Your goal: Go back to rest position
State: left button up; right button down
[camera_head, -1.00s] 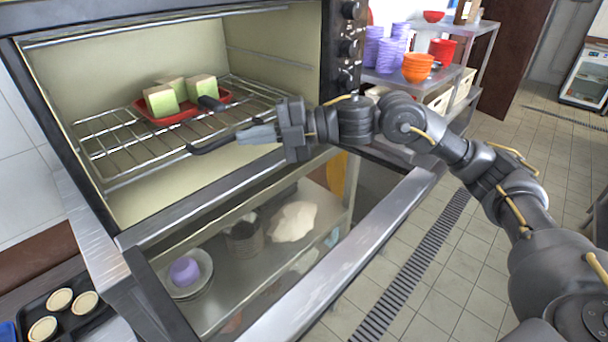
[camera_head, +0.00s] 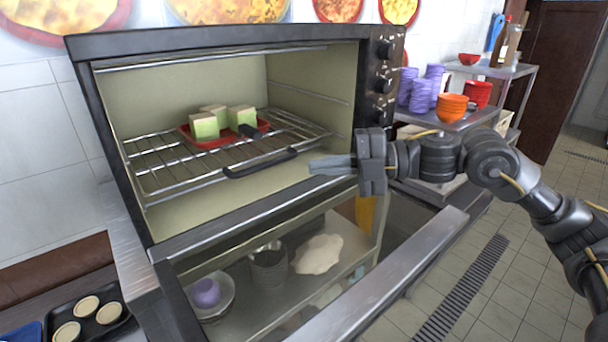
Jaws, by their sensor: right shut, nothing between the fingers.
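My right gripper (camera_head: 335,164) is shut and empty. It is at the front of the open oven (camera_head: 218,50), to the right of the black handle (camera_head: 260,163) at the front edge of the wire rack (camera_head: 165,176). A small gap shows between the fingertips and the handle. On the rack, inside the oven, sits a red tray (camera_head: 190,138) with several green and cream blocks (camera_head: 204,126). My left gripper is out of view.
The oven door (camera_head: 400,268) hangs open in front. A shelf (camera_head: 485,120) with purple cups and orange bowls (camera_head: 451,108) stands at the right. Below are a plate, a container and a pale lump (camera_head: 318,254). Tarts on a black tray (camera_head: 128,325) are at lower left.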

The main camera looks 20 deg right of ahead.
jog(key=d+b, duration=0.1)
jog(key=d, duration=0.3)
jog(key=shift+s, duration=0.2)
jog(key=shift+s+d+r, duration=0.1)
jog(key=shift+s+d, duration=0.15)
jog(key=shift+s+d+r, duration=0.15)
jog(key=shift+s+d, duration=0.1)
jog(key=shift+d, duration=0.05)
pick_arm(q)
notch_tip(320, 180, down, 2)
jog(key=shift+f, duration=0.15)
pick_arm(e)
jog(key=shift+w, duration=0.1)
